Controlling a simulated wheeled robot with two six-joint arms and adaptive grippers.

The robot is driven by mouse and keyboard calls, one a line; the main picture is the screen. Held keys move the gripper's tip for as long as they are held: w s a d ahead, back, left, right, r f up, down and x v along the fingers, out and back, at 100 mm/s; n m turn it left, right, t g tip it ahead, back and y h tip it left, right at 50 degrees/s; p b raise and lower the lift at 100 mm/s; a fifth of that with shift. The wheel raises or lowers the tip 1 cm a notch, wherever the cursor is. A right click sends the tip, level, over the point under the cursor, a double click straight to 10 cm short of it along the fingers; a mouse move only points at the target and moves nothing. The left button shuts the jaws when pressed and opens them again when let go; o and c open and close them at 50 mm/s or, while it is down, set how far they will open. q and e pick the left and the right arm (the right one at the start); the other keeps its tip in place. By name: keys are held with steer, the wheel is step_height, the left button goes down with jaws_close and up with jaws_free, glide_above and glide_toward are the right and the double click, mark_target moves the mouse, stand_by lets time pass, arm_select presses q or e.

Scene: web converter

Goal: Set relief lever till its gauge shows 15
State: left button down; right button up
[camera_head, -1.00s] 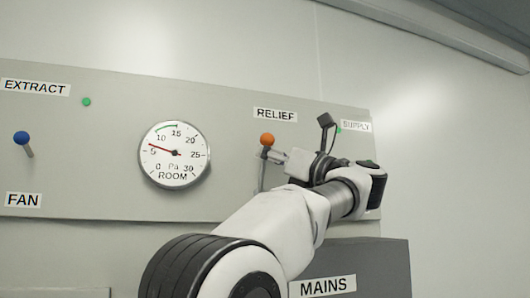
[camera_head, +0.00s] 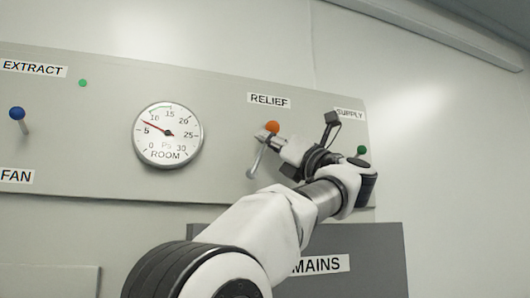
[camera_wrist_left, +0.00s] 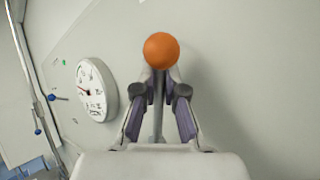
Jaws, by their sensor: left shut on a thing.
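The relief lever has an orange ball (camera_head: 272,128) on a thin grey shaft (camera_head: 257,160), below the RELIEF label (camera_head: 269,101). Its top leans to the right. My left gripper (camera_head: 279,143) is shut on the lever just under the ball. In the left wrist view, the ball (camera_wrist_left: 161,50) stands beyond the fingertips (camera_wrist_left: 161,78), with the shaft between the fingers. The round ROOM gauge (camera_head: 168,150) is left of the lever; its red needle points between 5 and 10. It also shows in the left wrist view (camera_wrist_left: 97,104). My right gripper is out of view.
A blue-knobbed lever (camera_head: 17,114) is at the far left, by the FAN label (camera_head: 15,176). The SUPPLY label (camera_head: 349,113) and a green knob (camera_head: 362,150) are right of my wrist. A dark MAINS box (camera_head: 385,260) projects below my arm.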

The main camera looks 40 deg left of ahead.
arm_select(q)
steer(key=shift+w+d+f+m+t+y+b, duration=0.1)
steer(key=shift+w+f+m+t+y+b, duration=0.15)
steer(key=shift+m+t+b, duration=0.45)
steer(key=shift+w+d+f+m+t+y+b, duration=0.15)
steer(key=shift+w+f+m+t+b, duration=0.2)
steer(key=shift+m+t, duration=0.6)
steer(key=shift+w+d+f+m+t+y+b, duration=0.1)
steer(key=shift+w+f+m+t+y+b, duration=0.15)
steer(key=shift+m+t+b, duration=0.6)
steer(key=shift+g, duration=0.3)
steer(key=shift+p, duration=0.3)
steer(key=c, duration=1.5)
jaws_free()
steer(key=shift+r, duration=0.1)
steer(key=shift+s+a, duration=0.1)
